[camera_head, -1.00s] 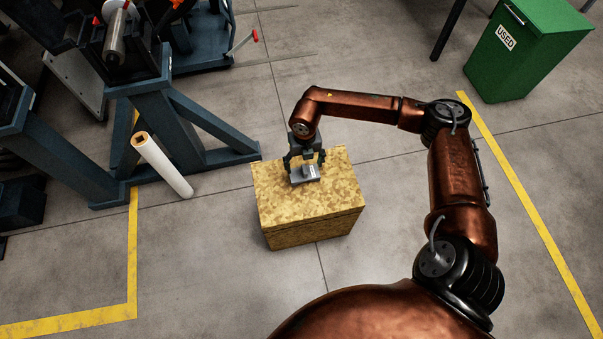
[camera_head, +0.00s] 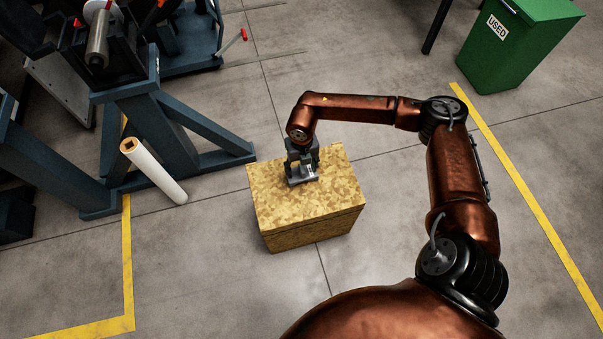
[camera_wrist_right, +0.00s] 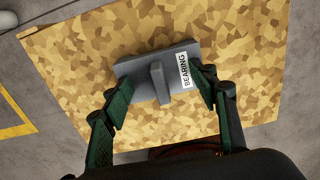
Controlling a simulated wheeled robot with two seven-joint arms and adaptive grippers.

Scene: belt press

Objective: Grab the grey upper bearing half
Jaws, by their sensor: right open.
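The grey upper bearing half (camera_head: 302,176) lies on top of a wooden chipboard box (camera_head: 325,200). In the right wrist view the bearing half (camera_wrist_right: 136,70) shows a raised rib and a white label reading "BEARING". My right gripper (camera_head: 302,172) is just over it, pointing down. In the right wrist view its fingers (camera_wrist_right: 162,96) are spread, one on each side of the rib and near the block's close edge. I cannot tell whether they touch it. My left gripper is not in view.
A white roll (camera_head: 153,170) leans by a dark blue machine frame (camera_head: 165,130) on the left. A green "USED" bin (camera_head: 515,45) stands at the upper right. Yellow lines (camera_head: 128,270) mark the floor. The floor around the box is clear.

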